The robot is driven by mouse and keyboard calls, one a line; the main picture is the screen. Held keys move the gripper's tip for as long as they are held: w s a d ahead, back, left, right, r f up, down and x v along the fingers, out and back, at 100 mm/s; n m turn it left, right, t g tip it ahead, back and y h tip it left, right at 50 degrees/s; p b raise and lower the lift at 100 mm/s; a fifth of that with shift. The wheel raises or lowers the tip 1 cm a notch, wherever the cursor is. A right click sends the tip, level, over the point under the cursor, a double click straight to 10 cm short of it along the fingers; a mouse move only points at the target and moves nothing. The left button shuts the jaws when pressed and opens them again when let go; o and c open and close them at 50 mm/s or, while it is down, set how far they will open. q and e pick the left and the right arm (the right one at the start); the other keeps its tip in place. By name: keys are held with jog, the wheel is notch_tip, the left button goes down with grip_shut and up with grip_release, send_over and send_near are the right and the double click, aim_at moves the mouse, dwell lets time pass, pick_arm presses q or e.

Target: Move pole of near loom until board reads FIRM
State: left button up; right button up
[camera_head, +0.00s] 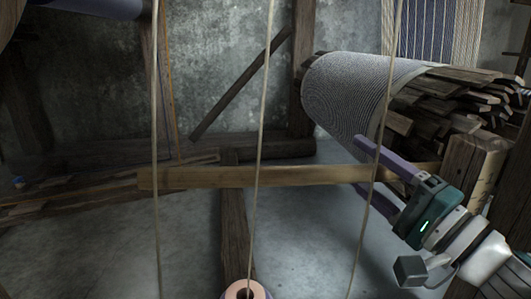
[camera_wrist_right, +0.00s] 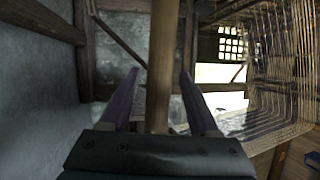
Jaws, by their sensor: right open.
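The pole (camera_head: 215,177), a pale wooden bar, lies nearly level across the middle of the head view. Its right end passes behind my right gripper. My right gripper (camera_head: 360,165) comes in from the right with its two purple fingers apart, one above and one below the pole's line. In the right wrist view the pole (camera_wrist_right: 160,60) runs lengthwise between the open fingers of the gripper (camera_wrist_right: 159,75), with gaps visible on both sides. No board with a reading can be made out. My left gripper is not in view.
A large roll of grey striped cloth (camera_head: 345,95) and stacked dark wooden slats (camera_head: 440,105) stand above right, close to my right gripper. Several thin cords (camera_head: 263,110) hang in front. A pinkish round piece (camera_head: 246,291) is at the bottom edge. Bare floor (camera_head: 310,240) lies below the pole.

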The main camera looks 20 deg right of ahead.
jog(key=b+v, duration=0.1)
jog(key=v, duration=0.7)
jog(key=shift+s, duration=0.1)
